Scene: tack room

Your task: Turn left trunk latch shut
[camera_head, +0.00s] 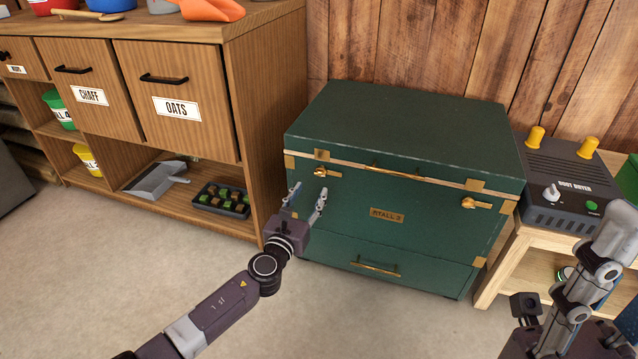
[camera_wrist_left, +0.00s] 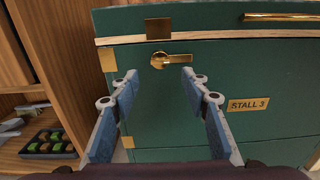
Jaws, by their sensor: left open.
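The green trunk (camera_head: 400,140) stands against the wood wall with its lid down. Its left latch (camera_head: 320,172) is a brass turn knob on the upper left front. In the left wrist view the left latch (camera_wrist_left: 172,60) has its lever lying level, pointing right. The right latch (camera_head: 475,204) also has its lever pointing right. My left gripper (camera_head: 309,189) is open and empty, just in front of and slightly below the left latch. In the left wrist view its fingertips (camera_wrist_left: 159,75) frame the latch. My right gripper (camera_head: 590,270) is at the lower right, its jaw opening unclear.
A wooden cabinet (camera_head: 265,120) with labelled drawers stands close on the left. A dustpan (camera_head: 155,178) and a tray (camera_head: 222,198) lie on its low shelf. A boot dryer (camera_head: 565,180) sits on a small table to the right. The floor in front is clear.

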